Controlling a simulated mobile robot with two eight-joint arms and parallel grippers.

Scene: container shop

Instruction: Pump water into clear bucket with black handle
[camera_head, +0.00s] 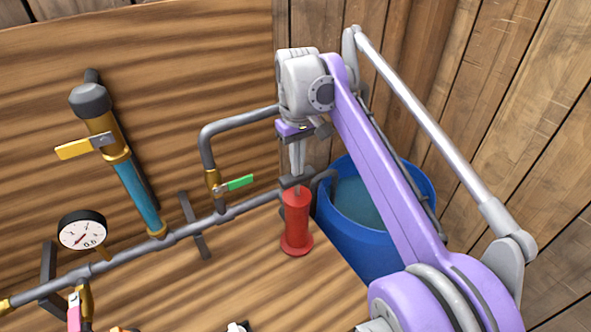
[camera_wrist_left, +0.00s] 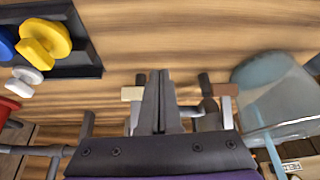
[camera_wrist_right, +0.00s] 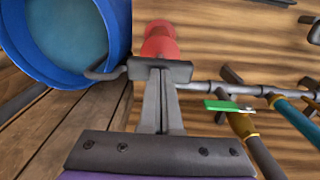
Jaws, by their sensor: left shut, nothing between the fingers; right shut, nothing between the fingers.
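A red hand pump (camera_head: 297,222) with a dark crossbar handle stands at the wall end of the pipe. It also shows in the right wrist view (camera_wrist_right: 158,42). My right gripper (camera_head: 298,172) is shut and empty, its fingertips at the pump's handle; I cannot tell whether they touch it. Its fingers (camera_wrist_right: 158,75) overlap the dark handle bar in the right wrist view. A clear, bluish bucket (camera_wrist_left: 262,82) shows at the right of the left wrist view; its handle is not clear. My left gripper (camera_wrist_left: 158,78) is shut and empty, over pipework. It is outside the head view.
A blue barrel (camera_head: 345,235) of water stands right of the pump. Pipes run along the table, with a green valve lever (camera_head: 238,183), a yellow lever (camera_head: 80,147), a blue tube (camera_head: 138,195) and a round gauge (camera_head: 83,231). A yellow knob (camera_wrist_left: 45,38) sits on a dark panel.

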